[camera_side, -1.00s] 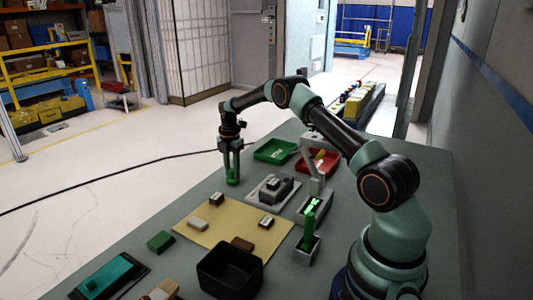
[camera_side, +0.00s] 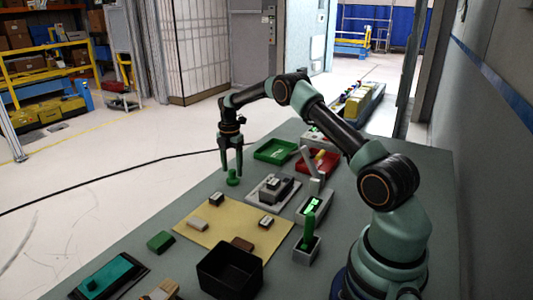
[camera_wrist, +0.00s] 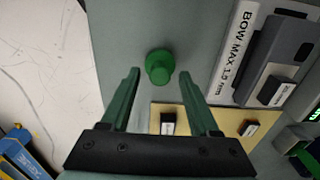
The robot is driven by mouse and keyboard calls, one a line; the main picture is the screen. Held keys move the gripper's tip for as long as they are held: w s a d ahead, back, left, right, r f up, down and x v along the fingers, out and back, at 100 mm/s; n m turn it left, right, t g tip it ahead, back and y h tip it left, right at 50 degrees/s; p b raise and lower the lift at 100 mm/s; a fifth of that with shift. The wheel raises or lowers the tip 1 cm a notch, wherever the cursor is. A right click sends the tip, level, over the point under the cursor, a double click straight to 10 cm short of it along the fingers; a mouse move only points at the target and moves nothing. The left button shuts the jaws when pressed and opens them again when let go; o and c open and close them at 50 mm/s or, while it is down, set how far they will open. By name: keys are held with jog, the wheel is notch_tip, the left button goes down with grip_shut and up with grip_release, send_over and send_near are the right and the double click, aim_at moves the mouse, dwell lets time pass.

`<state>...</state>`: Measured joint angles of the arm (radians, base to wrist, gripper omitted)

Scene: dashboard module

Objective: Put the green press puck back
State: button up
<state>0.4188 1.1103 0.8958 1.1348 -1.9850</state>
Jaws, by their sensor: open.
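The green press puck (camera_side: 232,178) stands upright on the grey table near its left edge. It also shows in the wrist view (camera_wrist: 159,67) as a round disc with a knob. My gripper (camera_side: 231,168) is open above and around the puck's sides in the side view. In the wrist view my gripper (camera_wrist: 158,72) has its two green fingers spread apart, with the puck between and just beyond their tips. No contact shows. A grey press-like fixture (camera_side: 272,190) stands right of the puck, with a label reading "BOW MAX 1.0 mm" in the wrist view (camera_wrist: 238,45).
A green tray (camera_side: 275,151) and a red tray (camera_side: 318,160) lie behind. A tan mat (camera_side: 215,232) with small blocks, a black bin (camera_side: 230,272) and a grey holder with a green upright piece (camera_side: 308,235) are in front. The table's left edge is close to the puck.

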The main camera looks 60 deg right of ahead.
aim_at(232, 170)
jog(key=s+a+r+m+t, duration=0.1)
jog(key=a+r+m, duration=0.15)
jog(key=r, duration=0.65)
jog(key=s+a+r+m, duration=0.1)
jog(key=a+r, duration=0.3)
jog(key=r, duration=0.5)
jog(key=s+a+r+m+t, duration=0.2)
jog(key=s+a+r+m, duration=0.35)
jog(key=a, duration=0.25)
jog(key=s+a+f+m+t, duration=0.1)
jog(key=s+a+m, duration=0.3)
jog(key=s, duration=0.4)
jog(key=s+a+f+m+t, duration=0.1)
jog(key=s+a+m, duration=0.3)
jog(key=s, duration=0.3)
jog(key=shift+s+a+f+m+t, duration=0.15)
jog(key=shift+s+a+m+t, duration=0.15)
jog(key=shift+m, duration=0.2)
